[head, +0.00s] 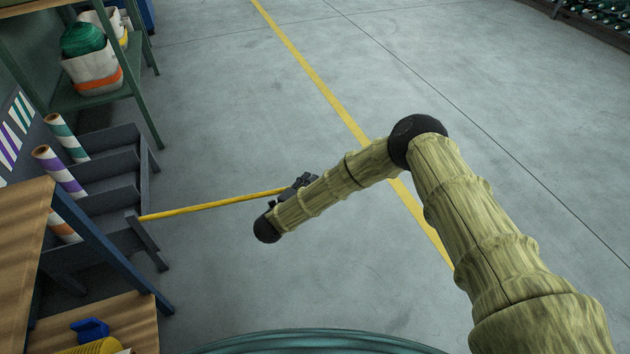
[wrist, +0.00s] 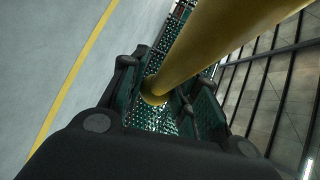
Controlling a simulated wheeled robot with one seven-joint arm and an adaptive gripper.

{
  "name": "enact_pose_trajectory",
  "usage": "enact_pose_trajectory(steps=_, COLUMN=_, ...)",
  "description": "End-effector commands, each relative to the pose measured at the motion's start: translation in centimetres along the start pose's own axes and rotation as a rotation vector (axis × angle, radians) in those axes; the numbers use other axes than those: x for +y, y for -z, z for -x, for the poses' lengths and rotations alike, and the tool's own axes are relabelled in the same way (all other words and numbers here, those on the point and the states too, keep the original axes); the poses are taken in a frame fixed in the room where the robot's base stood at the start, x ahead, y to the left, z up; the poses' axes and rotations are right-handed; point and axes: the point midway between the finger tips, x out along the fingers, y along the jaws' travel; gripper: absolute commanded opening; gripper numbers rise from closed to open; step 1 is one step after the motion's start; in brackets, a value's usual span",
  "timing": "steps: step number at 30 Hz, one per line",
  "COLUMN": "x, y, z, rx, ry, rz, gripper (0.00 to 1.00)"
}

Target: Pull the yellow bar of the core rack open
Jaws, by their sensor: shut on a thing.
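The yellow bar (head: 212,204) sticks out from the dark core rack (head: 108,172) at the left in the head view. It runs right, away from the rack, and its free end is at my gripper (head: 300,184). In the wrist view the bar (wrist: 215,45) passes between the two fingers of my gripper (wrist: 165,92), which are shut around it. The rack holds striped cores (head: 62,172) in its stepped trays. My arm partly hides the gripper in the head view.
A wooden-topped bench (head: 25,228) with blue legs stands at the lower left, close to the rack. A green shelf (head: 132,92) with a white basket (head: 92,74) stands at the upper left. The grey floor (head: 235,110) around the bar is clear.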

Motion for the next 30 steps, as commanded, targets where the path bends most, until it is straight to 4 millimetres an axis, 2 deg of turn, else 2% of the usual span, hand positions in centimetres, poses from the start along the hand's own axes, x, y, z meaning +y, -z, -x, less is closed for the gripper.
enact_pose_trajectory(steps=1, x=-0.06, y=-0.46, z=0.59, rx=-0.008, ry=-0.003, rz=-0.003, gripper=0.0)
enact_pose_trajectory(steps=13, x=-0.02, y=-0.34, z=0.45, rx=-0.001, ry=-0.001, rz=-0.001, gripper=0.0)
enact_pose_trajectory(steps=14, x=-0.02, y=-0.33, z=0.44, rx=-0.001, ry=0.0, rz=-0.001, gripper=0.32)
enact_pose_trajectory(steps=16, x=-0.01, y=-0.31, z=0.39, rx=0.0, ry=0.0, rz=-0.001, gripper=0.45)
enact_pose_trajectory(steps=17, x=-0.01, y=-0.31, z=0.39, rx=0.0, ry=0.0, rz=0.0, gripper=0.48)
enact_pose_trajectory(steps=26, x=0.02, y=-0.28, z=0.4, rx=0.0, ry=0.0, rz=0.0, gripper=0.48)
enact_pose_trajectory(steps=30, x=0.06, y=-0.32, z=1.19, rx=-0.001, ry=-0.001, rz=0.001, gripper=0.48)
